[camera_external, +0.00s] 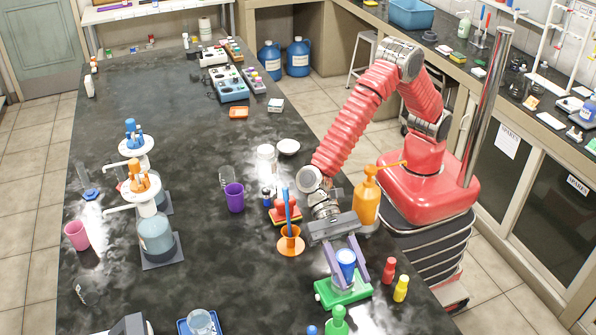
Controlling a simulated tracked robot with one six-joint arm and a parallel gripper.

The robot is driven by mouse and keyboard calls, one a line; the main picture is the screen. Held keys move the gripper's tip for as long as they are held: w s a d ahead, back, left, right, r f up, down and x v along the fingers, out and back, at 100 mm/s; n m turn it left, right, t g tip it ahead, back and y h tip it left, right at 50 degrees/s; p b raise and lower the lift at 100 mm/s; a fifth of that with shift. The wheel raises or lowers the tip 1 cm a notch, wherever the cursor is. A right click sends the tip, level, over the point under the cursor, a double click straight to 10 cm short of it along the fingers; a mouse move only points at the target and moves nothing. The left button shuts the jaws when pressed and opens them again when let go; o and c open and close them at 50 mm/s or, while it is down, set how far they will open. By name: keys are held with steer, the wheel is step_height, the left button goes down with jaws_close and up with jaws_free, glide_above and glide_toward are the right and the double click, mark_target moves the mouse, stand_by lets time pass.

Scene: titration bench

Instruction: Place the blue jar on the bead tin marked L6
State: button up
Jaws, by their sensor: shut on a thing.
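My gripper (350,280) points down near the front right of the dark bench. Its two purple-grey fingers are shut on the blue jar (346,258), which shows between them with a lighter top. Directly below the jar is a green block-like thing (343,293) with a knob at its left end. The fingers hide part of it, and I cannot tell whether the jar touches it. No L6 mark is readable, so I cannot tell which thing is the bead tin.
An orange holder with a blue upright piece (290,241) stands just left of my gripper. An orange pump bottle (367,200) stands behind it. Small red (388,270) and yellow (401,289) bottles stand to the right, a green bottle (337,321) in front.

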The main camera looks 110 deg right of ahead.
steer(key=o, duration=1.1)
steer(key=shift+c, duration=0.2)
steer(key=v, duration=1.2)
steer(key=shift+d, duration=0.1)
